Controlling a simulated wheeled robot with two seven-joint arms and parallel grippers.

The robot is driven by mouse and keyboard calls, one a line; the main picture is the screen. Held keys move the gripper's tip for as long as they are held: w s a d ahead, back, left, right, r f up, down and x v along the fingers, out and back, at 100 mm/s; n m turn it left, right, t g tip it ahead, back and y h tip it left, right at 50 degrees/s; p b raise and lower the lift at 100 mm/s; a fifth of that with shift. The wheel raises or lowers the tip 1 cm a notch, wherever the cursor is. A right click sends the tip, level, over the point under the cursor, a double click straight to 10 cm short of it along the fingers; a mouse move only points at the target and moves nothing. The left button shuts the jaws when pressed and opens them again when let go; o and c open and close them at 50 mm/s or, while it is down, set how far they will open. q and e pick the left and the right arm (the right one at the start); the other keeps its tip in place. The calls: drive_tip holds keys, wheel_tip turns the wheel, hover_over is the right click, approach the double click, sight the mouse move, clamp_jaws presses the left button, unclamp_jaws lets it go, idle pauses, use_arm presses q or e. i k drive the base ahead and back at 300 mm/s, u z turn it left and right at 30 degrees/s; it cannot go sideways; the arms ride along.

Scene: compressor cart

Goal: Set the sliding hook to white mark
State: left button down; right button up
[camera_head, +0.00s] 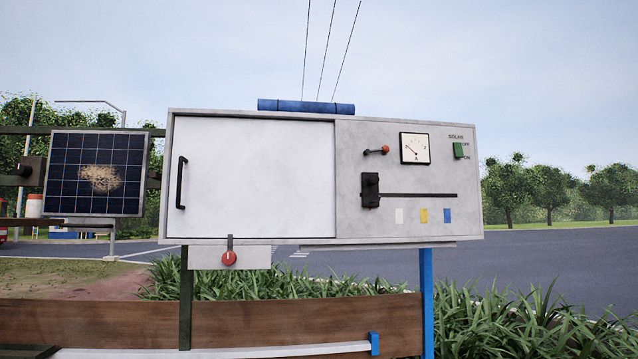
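A black slider (370,190), which looks like the sliding hook, sits at the left end of a dark horizontal slot (425,195) in the grey control panel (345,150). Below the slot are three colour marks: a white mark (400,216), a yellow mark (423,216) and a blue mark (447,215). The slider stands to the left of the white mark, not above it. Neither of my grippers is in view.
Above the slot are a small red-tipped lever (377,151), a dial gauge (415,148) and a green switch (458,150). A white door (255,175) with a black handle fills the left half. A red knob (229,258) hangs below. A wooden board (280,322) crosses in front.

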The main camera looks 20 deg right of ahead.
sight(371, 197)
drive_tip(key=z, duration=0.1)
drive_tip(key=i, duration=0.9)
drive_tip(key=z, duration=0.4)
